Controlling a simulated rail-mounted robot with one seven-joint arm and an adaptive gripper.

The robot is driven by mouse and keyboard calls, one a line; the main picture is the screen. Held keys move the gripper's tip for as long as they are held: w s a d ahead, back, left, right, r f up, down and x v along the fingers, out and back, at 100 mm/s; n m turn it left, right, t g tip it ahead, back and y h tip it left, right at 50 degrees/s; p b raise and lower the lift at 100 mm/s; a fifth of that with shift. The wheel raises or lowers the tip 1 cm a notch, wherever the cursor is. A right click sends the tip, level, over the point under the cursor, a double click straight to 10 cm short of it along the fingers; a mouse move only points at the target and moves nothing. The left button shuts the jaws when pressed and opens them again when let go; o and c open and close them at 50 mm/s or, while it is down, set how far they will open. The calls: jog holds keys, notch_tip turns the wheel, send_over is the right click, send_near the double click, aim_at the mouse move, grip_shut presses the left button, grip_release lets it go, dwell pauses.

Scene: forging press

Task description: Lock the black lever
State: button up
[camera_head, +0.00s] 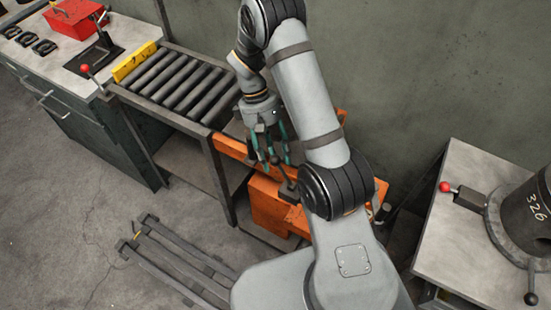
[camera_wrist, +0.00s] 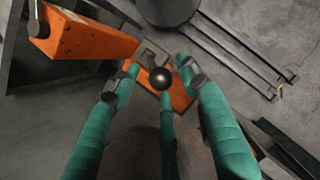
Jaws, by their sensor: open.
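A black ball knob (camera_wrist: 160,78), which looks like the end of the black lever, shows in the wrist view in front of an orange block. In the head view a dark lever (camera_head: 287,187) stands on the orange machine (camera_head: 268,208), partly hidden by my arm. My gripper (camera_head: 273,160) is open, its teal fingers pointing down just above and left of that lever. In the wrist view the open fingers (camera_wrist: 160,85) lie around the knob, with the knob between their tips. I cannot tell whether any finger touches it. The lever's shaft is mostly hidden there.
A roller conveyor (camera_head: 178,85) with a yellow end stop lies left of the orange machine. A workbench (camera_head: 62,60) carries a red box and a red-knobbed lever. At right, a table (camera_head: 445,225) holds a dark cylinder (camera_head: 525,220). A slatted metal frame (camera_head: 170,255) lies on the floor.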

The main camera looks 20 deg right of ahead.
jog(key=shift+x, duration=1)
jog(key=shift+c, duration=1.2)
grip_shut()
